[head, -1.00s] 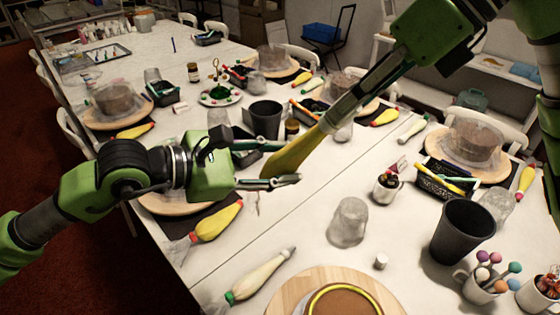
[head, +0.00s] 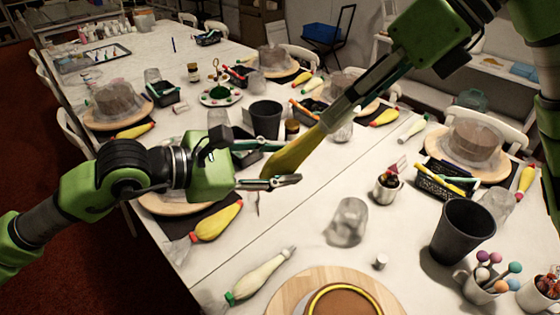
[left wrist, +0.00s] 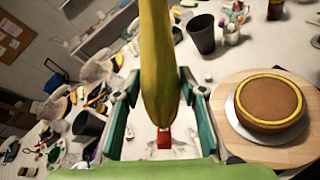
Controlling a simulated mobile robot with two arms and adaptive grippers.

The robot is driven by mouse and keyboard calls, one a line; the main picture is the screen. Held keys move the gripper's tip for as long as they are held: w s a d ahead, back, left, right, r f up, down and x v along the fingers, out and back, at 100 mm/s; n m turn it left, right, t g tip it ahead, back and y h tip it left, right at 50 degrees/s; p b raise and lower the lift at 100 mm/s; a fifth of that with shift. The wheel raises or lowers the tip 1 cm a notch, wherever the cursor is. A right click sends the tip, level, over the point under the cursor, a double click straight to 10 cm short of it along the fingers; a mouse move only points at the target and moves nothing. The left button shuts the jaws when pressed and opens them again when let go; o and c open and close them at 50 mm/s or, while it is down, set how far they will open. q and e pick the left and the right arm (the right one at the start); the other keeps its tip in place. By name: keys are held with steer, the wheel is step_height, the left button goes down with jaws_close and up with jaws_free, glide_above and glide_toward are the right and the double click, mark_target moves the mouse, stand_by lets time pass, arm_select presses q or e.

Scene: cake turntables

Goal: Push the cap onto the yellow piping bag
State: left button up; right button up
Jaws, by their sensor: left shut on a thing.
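The yellow piping bag (head: 292,157) is in the air over the table, slanting between my two grippers. My left gripper (head: 274,166) has its fingers on both sides of the bag's lower end and is shut on it. In the left wrist view the bag (left wrist: 160,70) runs between the fingers, with a red band (left wrist: 164,138) at its near end. My right gripper (head: 335,115) comes down from the upper right to the bag's pale upper tip. Its fingers look close together there. I cannot make out a separate cap at that tip; the fingers hide much of it.
A clear upturned glass (head: 347,222), a small white cylinder (head: 380,262) and a dark cup (head: 461,230) stand on the table. A cake on a round board (head: 290,290) is at the front. A white piping bag (head: 262,274) and another yellow one (head: 217,222) lie at the left.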

steer(key=v, duration=1.2)
steer(key=shift+f, duration=0.1)
